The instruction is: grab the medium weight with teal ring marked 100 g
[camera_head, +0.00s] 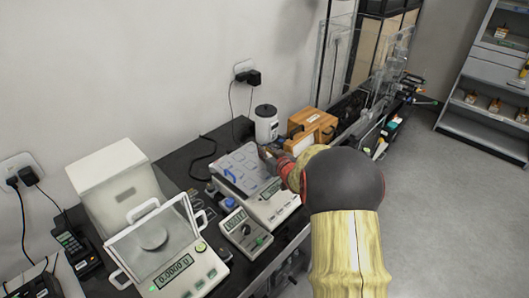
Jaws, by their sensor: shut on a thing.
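My gripper (270,158) is beyond my forearm, low over the right part of the platform scale (272,205). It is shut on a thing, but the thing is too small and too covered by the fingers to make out. The scale's grey top plate (241,163) has blue outlined markings and lies just left of the gripper. I cannot make out a teal ring or a 100 g mark anywhere. A small blue-topped object (229,203) stands at the scale's front left; its kind is unclear.
A white canister (266,124) and a wooden box (313,124) stand close behind the gripper. A balance with a glass shield (160,243) fills the left. Clear upright panels (337,62) rise at the back right.

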